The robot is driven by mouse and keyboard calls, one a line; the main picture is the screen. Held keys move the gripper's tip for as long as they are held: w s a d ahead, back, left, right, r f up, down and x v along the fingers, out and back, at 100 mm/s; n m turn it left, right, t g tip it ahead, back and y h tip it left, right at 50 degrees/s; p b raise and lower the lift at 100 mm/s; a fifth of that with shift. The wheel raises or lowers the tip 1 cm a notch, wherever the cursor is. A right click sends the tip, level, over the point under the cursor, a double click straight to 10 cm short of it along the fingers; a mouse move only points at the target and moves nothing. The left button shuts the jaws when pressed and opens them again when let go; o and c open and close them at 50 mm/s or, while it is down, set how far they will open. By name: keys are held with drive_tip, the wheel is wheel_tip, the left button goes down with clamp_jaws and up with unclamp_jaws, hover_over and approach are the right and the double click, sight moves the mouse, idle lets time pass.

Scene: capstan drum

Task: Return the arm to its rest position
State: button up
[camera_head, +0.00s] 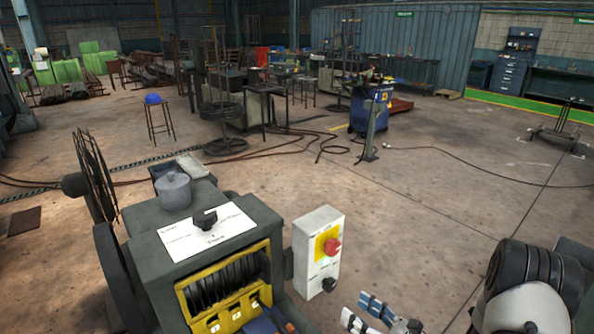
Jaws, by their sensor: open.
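My gripper (367,313) shows at the bottom edge, right of centre, with two pale and dark-blue fingers spread apart. It is open, and I see nothing between the fingers. It lies below and to the right of the control box (318,250), apart from it in the picture. My arm's dark and white links fill the bottom right corner, partly cut off by the frame. The grey capstan machine (150,225) stands at the lower left, with a ribbed drum (228,282) in a yellow frame.
A paper sheet with a black knob (205,218) and a grey lidded pot (173,190) sit on the machine. Cables cross the floor behind. Open floor (420,210) lies beyond my arm.

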drive_tip(key=s+a+r+n+g, duration=1.3)
drive_tip(key=s+a+r+n, duration=0.1)
drive_tip(key=n, duration=0.2)
drive_tip(key=s+d+r+n+h, duration=0.2)
drive_tip(key=s+r+n+h, duration=0.1)
drive_tip(key=s+n+h, duration=0.5)
drive_tip(key=s+d+r+n+t+h, duration=0.4)
drive_tip(key=d+n, duration=0.1)
drive_tip(key=d, duration=0.2)
drive_tip(key=shift+s+d+r+t, duration=0.2)
drive_tip(key=shift+r+t, duration=0.05)
drive_tip(key=shift+t, duration=0.05)
